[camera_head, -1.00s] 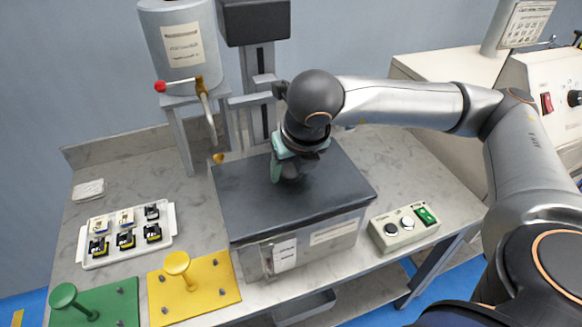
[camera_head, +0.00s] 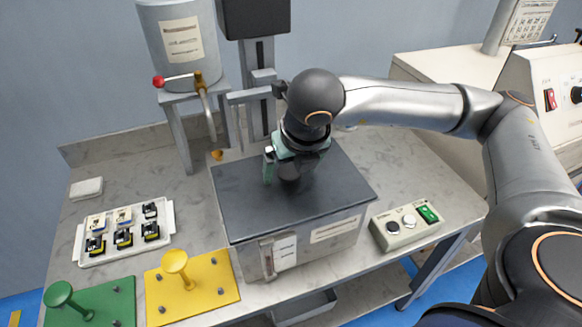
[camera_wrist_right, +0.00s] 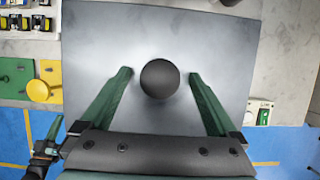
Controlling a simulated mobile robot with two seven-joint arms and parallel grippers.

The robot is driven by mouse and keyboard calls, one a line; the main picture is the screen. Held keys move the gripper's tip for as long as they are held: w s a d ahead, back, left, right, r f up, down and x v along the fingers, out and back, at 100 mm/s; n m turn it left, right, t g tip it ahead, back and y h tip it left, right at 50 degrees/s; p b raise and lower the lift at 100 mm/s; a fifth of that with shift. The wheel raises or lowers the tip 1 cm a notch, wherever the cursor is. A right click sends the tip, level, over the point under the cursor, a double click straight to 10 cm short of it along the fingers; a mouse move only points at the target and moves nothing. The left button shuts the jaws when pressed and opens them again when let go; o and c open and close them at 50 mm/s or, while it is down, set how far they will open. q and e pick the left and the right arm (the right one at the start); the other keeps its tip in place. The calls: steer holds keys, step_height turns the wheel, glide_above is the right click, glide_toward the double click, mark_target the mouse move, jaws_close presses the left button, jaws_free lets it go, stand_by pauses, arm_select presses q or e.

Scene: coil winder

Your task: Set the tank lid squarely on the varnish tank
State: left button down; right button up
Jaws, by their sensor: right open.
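The tank lid (camera_head: 250,205) is a flat dark grey plate. It lies level on the pale metal varnish tank (camera_head: 318,240), its edges running along the tank's walls as far as I can see. The lid (camera_wrist_right: 100,40) also fills most of the right wrist view, with a round black knob (camera_wrist_right: 160,79) at its middle. My right gripper (camera_wrist_right: 160,75) is open, with one green finger on each side of the knob and a gap to both. In the head view my right gripper (camera_head: 287,170) hides the knob. My left gripper (camera_wrist_right: 42,130) shows small in the wrist view; its jaw state is unclear.
A white tray (camera_head: 84,256) of small parts, a yellow plate (camera_head: 215,280) and a green plate (camera_head: 110,295) with knobs lie left of the tank. A control box (camera_head: 405,228) stands close on the right. A drum with a tap (camera_head: 180,40) stands behind.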

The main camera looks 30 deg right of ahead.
stand_by(0.3)
steer(key=shift+r, duration=0.15)
steer(key=shift+v, duration=1.05)
arm_select(q)
steer(key=shift+w+d+r, duration=0.15)
steer(key=shift+d+r, duration=0.25)
steer(key=shift+r, duration=0.1)
arm_select(e)
steer(key=v, duration=1)
steer(key=shift+s+a, duration=0.1)
